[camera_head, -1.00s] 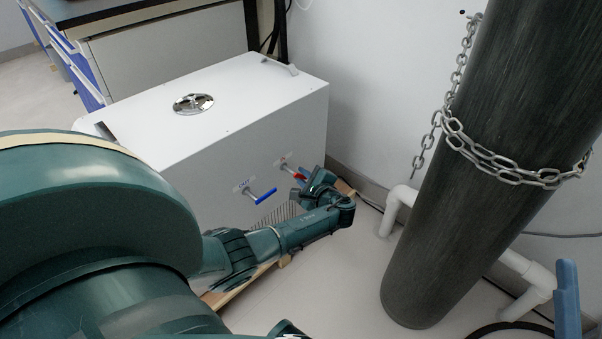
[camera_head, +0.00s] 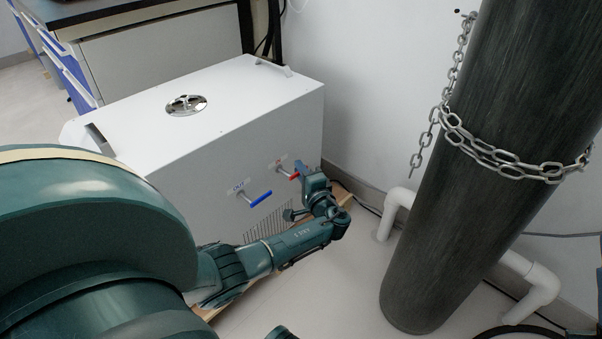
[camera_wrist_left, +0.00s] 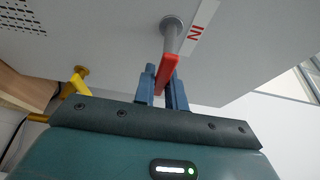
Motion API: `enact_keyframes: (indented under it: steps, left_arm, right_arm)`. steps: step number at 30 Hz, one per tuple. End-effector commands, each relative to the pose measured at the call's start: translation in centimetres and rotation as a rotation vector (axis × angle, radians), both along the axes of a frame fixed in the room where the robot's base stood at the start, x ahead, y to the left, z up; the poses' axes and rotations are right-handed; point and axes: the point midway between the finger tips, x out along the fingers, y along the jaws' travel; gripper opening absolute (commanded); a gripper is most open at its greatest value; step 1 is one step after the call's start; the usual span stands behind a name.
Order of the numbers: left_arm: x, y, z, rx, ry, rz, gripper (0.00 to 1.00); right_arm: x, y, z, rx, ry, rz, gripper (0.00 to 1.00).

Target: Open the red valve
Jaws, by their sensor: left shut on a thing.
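The red valve (camera_head: 290,176) has a bar handle on the front of a white box (camera_head: 215,140), near its right end. My left gripper (camera_head: 302,170) is at the outer end of this handle, reaching up from below. In the left wrist view, the red handle (camera_wrist_left: 166,72) lies between the two blue fingers of my left gripper (camera_wrist_left: 164,88), which are shut on its free end. The handle's grey stem joins the box beside a label reading IN. My right gripper is not in view.
A blue valve handle (camera_head: 256,197) sits left of the red one. A yellow valve (camera_wrist_left: 76,82) shows in the left wrist view. A dark cylinder (camera_head: 480,160) with a chain (camera_head: 500,160) and white pipes (camera_head: 396,208) stand to the right. Floor between is clear.

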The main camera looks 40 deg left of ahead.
Motion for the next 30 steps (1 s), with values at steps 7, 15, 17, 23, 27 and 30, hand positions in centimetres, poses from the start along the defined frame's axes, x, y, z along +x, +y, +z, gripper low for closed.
enact_keyframes:
  steps: [7, 15, 17, 23, 27, 30]
  left_arm:
    - [-0.07, 0.22, 0.16, -0.001, -0.031, 0.006, 0.0]
    - [-0.08, 0.23, 0.18, -0.001, -0.033, 0.007, 0.0]
    - [-0.08, 0.24, 0.18, -0.001, -0.033, 0.007, 0.0]
    - [-0.05, 0.16, 0.16, -0.002, -0.032, 0.005, 0.28]
    - [-0.03, 0.09, 0.14, -0.002, -0.03, 0.003, 0.35]
    - [-0.02, 0.07, 0.12, -0.002, -0.03, 0.003, 0.35]
  right_arm:
    - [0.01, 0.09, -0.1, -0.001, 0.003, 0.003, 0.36]
    - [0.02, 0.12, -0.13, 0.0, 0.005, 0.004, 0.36]
    - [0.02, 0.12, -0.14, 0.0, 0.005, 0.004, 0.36]
    - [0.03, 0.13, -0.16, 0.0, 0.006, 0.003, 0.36]
    - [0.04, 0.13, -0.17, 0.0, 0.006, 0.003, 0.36]
    - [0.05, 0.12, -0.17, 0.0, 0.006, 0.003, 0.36]
